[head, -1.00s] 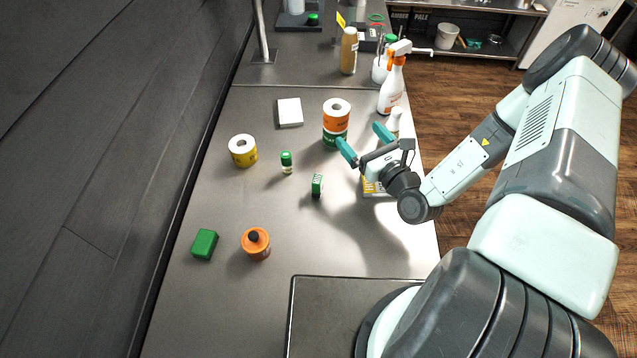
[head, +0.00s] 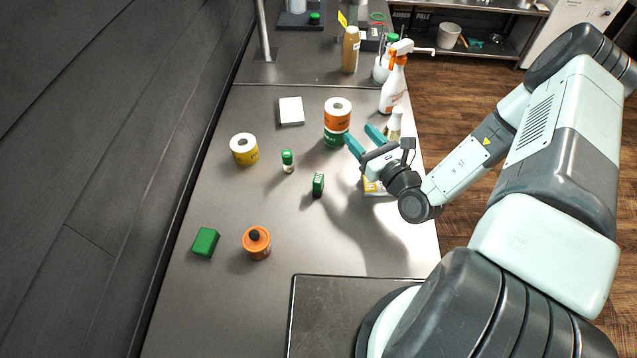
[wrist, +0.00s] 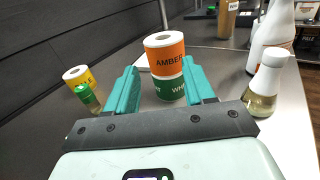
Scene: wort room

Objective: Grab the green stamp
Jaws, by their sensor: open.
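Neither is clear in the wrist view. My gripper (head: 360,136) is open and empty, right of and beyond the small block, above the counter. In the wrist view its two teal fingers (wrist: 161,88) point toward an orange roll marked AMBER (wrist: 165,53) stacked on a green roll (wrist: 170,90). The rolls look beyond the fingertips, and I see no grip on them.
A glass flask (wrist: 264,84) and a spray bottle (head: 392,92) stand at right.

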